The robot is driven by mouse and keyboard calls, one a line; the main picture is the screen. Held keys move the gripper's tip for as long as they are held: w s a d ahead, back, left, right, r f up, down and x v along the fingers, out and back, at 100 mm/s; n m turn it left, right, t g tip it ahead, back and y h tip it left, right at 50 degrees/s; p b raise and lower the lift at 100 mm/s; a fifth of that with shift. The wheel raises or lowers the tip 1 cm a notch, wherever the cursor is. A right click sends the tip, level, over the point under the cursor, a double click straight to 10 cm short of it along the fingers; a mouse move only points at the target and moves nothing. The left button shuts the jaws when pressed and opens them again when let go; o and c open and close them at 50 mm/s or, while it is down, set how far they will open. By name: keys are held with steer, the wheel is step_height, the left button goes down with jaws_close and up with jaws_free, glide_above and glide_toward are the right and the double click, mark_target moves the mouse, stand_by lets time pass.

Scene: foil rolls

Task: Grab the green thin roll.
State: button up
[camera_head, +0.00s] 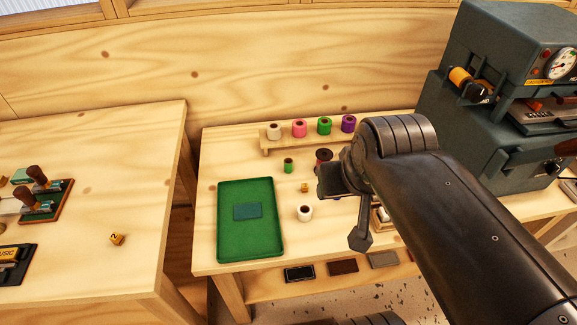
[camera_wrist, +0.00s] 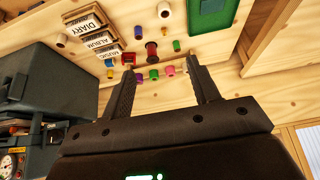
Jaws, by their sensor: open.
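A small, thin green roll (camera_head: 288,166) stands on the table, in front of the rack and right of the green tray. It also shows in the wrist view (camera_wrist: 176,46), inside the span between the fingers but farther off. A wider green roll (camera_head: 324,126) sits on the low wooden rack between the pink and purple rolls; it also shows in the wrist view (camera_wrist: 153,74). My gripper (camera_wrist: 161,69) is open and empty, apart from the rolls. In the head view my arm hides part of the table right of the dark red spool.
A dark red spool (camera_head: 323,156), a small yellowish piece (camera_head: 304,187) and a white roll (camera_head: 304,212) stand near the thin green roll. The rack (camera_head: 290,149) is behind. A green tray (camera_head: 272,240) lies left; a dark machine (camera_head: 490,125) stands right.

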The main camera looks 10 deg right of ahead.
steer(key=m+g, duration=0.3)
steer(key=g, duration=0.3)
glide_above(288, 165)
steer(key=w, duration=0.2)
step_height(288, 165, down, 24)
steer(key=f, duration=1)
steer(key=shift+s+d+f, duration=0.2)
steer(key=shift+c, duration=0.3)
steer(key=c, duration=1)
